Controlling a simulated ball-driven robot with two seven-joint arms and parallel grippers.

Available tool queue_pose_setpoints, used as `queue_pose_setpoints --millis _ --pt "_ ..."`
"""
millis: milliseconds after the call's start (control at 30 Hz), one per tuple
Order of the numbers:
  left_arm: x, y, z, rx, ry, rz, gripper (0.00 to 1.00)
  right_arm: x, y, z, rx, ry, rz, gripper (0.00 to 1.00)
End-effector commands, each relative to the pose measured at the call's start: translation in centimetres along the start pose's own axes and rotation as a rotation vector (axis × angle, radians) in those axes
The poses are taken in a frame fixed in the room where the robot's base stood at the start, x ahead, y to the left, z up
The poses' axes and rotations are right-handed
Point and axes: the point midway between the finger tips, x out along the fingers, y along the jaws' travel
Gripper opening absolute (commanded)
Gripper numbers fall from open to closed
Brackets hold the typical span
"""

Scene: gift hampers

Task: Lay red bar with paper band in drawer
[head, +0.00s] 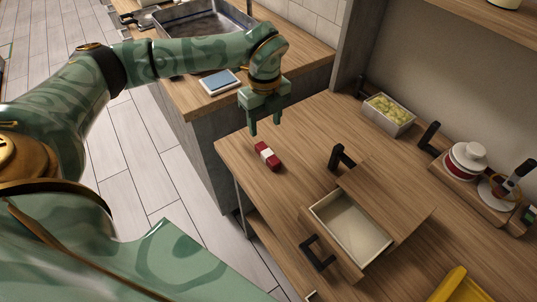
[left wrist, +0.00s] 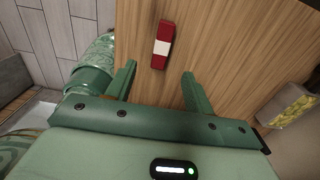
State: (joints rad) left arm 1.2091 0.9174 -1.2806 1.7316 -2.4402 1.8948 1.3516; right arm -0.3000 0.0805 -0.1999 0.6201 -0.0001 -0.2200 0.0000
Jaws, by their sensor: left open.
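The red bar with a white paper band (head: 267,156) lies on the wooden table near its left edge in the head view. In the left wrist view the red bar (left wrist: 163,46) lies just beyond the fingertips, between their lines. My left gripper (head: 264,132) is open and empty, above the table and a little behind the bar; it also shows in the left wrist view (left wrist: 158,70). The drawer (head: 343,239) is pulled open, with a pale, empty-looking inside and a black handle. My right gripper is not in view.
A wooden top with a black handle (head: 342,157) covers the drawer's back. A metal tin of pale green pieces (head: 389,114) stands at the back. A wooden tray with a red-and-white jar (head: 466,160) is at right. A yellow object (head: 461,287) lies in front. Table between bar and drawer is clear.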

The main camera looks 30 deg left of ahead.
Motion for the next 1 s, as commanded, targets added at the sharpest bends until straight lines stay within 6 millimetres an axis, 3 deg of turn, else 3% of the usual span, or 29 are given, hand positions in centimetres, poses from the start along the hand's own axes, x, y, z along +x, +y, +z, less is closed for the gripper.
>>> queue_pose_setpoints --millis 33,200,467,700,967,1000 --pt "1.6 0.0 -0.1 0.001 0.002 0.004 0.53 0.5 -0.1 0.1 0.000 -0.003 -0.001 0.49" --pt "4.9 -0.1 -0.1 0.003 0.003 0.001 0.53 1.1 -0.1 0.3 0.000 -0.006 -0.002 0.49" --pt "6.7 -0.1 -0.1 0.003 0.002 -0.001 0.53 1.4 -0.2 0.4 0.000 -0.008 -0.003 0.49" --pt "10.6 -0.4 -0.4 0.004 0.002 0.001 0.53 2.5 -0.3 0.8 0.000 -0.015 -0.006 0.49" --pt "11.2 -0.5 -0.4 0.005 0.001 -0.003 0.53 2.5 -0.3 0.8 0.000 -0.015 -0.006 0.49" --pt "11.2 -0.5 -0.4 0.005 0.001 -0.003 0.47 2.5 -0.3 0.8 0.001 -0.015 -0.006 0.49"
